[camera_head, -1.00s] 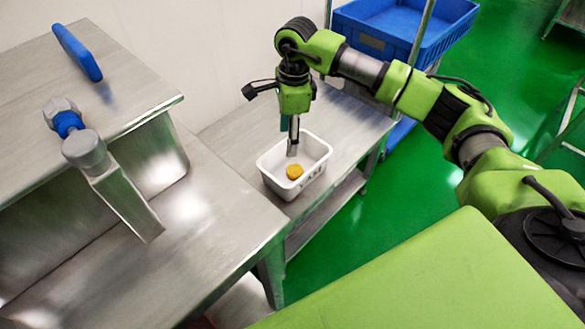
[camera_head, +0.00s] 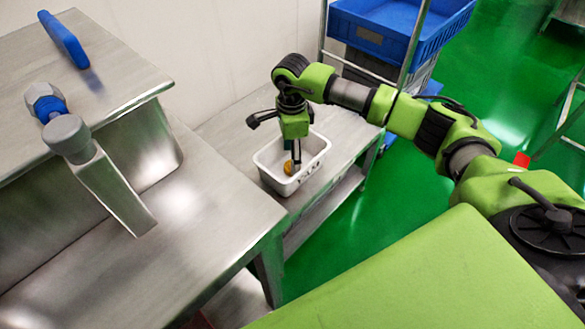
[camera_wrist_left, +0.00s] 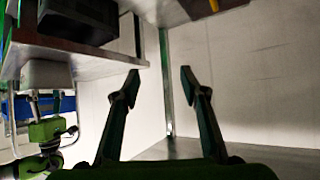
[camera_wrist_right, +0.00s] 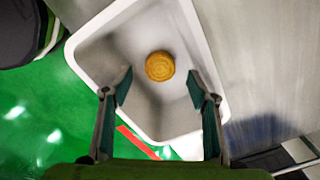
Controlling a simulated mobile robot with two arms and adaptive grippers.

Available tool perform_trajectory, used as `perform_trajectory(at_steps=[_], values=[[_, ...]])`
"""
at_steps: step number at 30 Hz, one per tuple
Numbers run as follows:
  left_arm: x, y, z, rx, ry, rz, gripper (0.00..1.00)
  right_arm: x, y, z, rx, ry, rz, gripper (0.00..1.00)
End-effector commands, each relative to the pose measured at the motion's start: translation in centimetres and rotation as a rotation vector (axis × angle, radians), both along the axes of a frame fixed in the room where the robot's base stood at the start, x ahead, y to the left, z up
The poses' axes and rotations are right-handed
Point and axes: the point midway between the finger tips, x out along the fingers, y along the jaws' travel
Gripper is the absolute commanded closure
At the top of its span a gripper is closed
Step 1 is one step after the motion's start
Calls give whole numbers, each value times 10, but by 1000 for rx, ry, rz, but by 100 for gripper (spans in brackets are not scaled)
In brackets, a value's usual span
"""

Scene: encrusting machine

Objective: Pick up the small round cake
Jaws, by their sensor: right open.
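The small round cake (camera_wrist_right: 160,66) is golden and lies flat on the floor of a white tub (camera_wrist_right: 90,60). In the head view the cake (camera_head: 288,168) is partly hidden behind my right gripper (camera_head: 293,165), which reaches down into the tub (camera_head: 270,178). In the right wrist view my right gripper (camera_wrist_right: 160,88) is open, with its fingers apart on either side below the cake and nothing between them. My left gripper (camera_wrist_left: 160,75) is open and empty in the left wrist view; it does not show in the head view.
The tub stands on a steel side table (camera_head: 235,125) near the wall. A steel worktop (camera_head: 190,240) with a machine part and blue knob (camera_head: 67,132) is on the left. A blue crate (camera_head: 405,25) is on a rack behind. The tub walls surround the right gripper closely.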

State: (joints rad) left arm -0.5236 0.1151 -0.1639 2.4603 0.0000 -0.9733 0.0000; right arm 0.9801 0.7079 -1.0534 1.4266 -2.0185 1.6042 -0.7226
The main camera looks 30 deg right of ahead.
Motion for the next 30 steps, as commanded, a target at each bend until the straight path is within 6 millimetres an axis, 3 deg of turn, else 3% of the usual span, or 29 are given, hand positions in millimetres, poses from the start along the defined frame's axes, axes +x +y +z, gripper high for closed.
perform_trajectory(at_steps=[3, 7, 17, 18, 23, 30], values=[[14, -6, 15, -22, -94, -7, 60, -1, 0, -21, 0, 4, 0, 47], [25, -11, 31, -41, -176, -12, 60, 0, 0, -34, 0, 1, -1, 47], [30, -13, 41, -52, -220, -16, 60, 0, 0, -39, 0, 1, 0, 47], [30, -13, 41, -52, -220, -16, 60, 0, 0, -39, 0, 1, 0, 49], [30, -13, 40, -52, -219, -16, 60, 0, 0, -39, 0, 0, 0, 88], [30, -14, 40, -51, -218, -16, 60, 0, 0, -39, 1, 0, 0, 88]])
